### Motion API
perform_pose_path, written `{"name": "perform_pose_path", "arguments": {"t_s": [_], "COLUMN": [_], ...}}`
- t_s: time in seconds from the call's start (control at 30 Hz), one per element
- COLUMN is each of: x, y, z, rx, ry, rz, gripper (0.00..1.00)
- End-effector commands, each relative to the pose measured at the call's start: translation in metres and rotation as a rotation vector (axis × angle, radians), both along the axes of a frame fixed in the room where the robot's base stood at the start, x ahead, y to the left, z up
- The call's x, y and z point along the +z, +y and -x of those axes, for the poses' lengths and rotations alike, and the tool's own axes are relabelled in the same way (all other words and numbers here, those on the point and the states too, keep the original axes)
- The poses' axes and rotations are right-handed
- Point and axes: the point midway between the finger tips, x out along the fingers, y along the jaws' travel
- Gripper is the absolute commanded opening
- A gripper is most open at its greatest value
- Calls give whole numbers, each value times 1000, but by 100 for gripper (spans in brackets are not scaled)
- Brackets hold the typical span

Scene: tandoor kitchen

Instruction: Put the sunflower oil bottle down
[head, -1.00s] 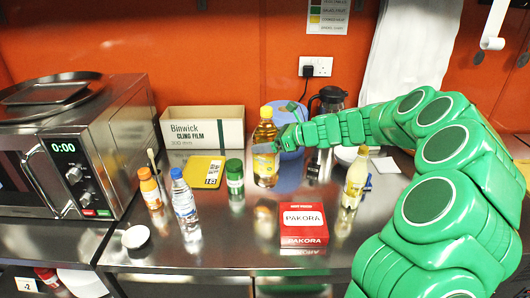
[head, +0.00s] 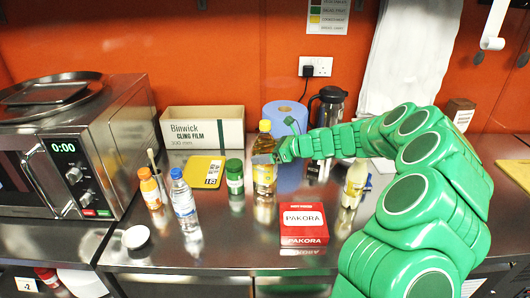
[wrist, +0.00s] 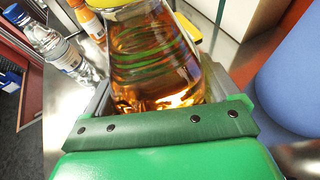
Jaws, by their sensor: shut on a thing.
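The sunflower oil bottle (head: 264,177) is clear with amber oil and a yellow label. It is upright over the steel counter (head: 240,245), between the green-capped jar and the blue paper roll. My gripper (head: 263,158) is shut around the bottle's middle, coming from the right. In the wrist view the bottle (wrist: 155,60) fills the space between the fingers (wrist: 155,100). Its base sits close to the counter and its reflection; I cannot tell whether they touch.
Close by are a green-capped jar (head: 235,178), a water bottle (head: 184,200), an orange bottle (head: 150,188), a red Pakora box (head: 304,225), a pale yellow bottle (head: 354,185), the blue roll (head: 287,112) and a cling film box (head: 203,127). The counter's front middle is clear.

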Motion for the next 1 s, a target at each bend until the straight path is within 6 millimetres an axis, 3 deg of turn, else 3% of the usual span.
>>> {"name": "perform_pose_path", "arguments": {"t_s": [0.27, 0.3, 0.37, 0.7, 1.0], "x": [-1, -2, -2, 1, 14], "y": [0, 0, 0, -1, -32], "z": [0, 0, 0, 0, 12], "rx": [-1, 0, 0, -1, -3], "ry": [-1, -1, -1, 0, 0], "rz": [-2, -1, -1, 0, 0], "gripper": [4, 91, 100, 100, 100]}}
